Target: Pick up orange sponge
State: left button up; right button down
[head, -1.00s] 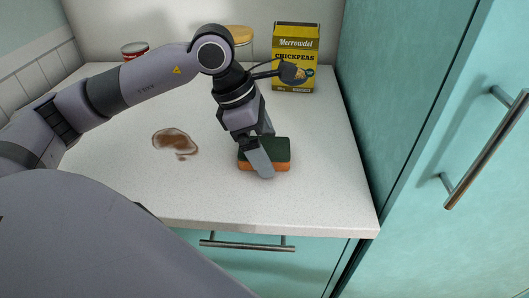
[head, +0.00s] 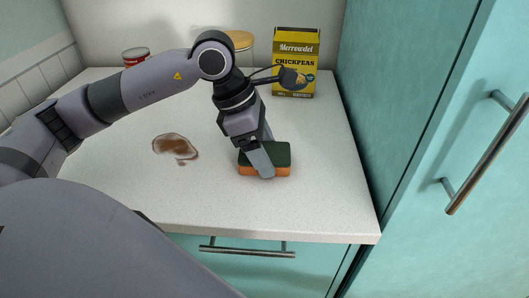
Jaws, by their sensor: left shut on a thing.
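The orange sponge (head: 281,171) has a dark green top and an orange lower part, and is at the middle right of the white counter in the head view. My left gripper (head: 266,165) comes down from above and is shut on the sponge toward its left part. The near finger covers part of the sponge's front side; the far finger is mostly hidden behind it. The sponge is level and shows little or no gap to the counter; I cannot tell if it touches. My right gripper is not in view.
A brown stain (head: 176,148) lies on the counter (head: 150,200) left of the sponge. A yellow chickpeas box (head: 296,62), a red can (head: 136,57) and a jar with a tan lid (head: 240,42) stand at the back. A tall teal cabinet (head: 440,130) borders the right.

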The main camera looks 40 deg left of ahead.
pick_arm(q)
jog(key=shift+r, duration=0.1)
jog(key=shift+r+p, duration=0.4)
jog(key=shift+p, duration=0.05)
notch_tip(320, 180, up, 20)
jog(key=p, duration=0.1)
jog(key=shift+f+p, duration=0.2)
jog(key=shift+p, duration=0.15)
jog(key=shift+o, duration=0.4)
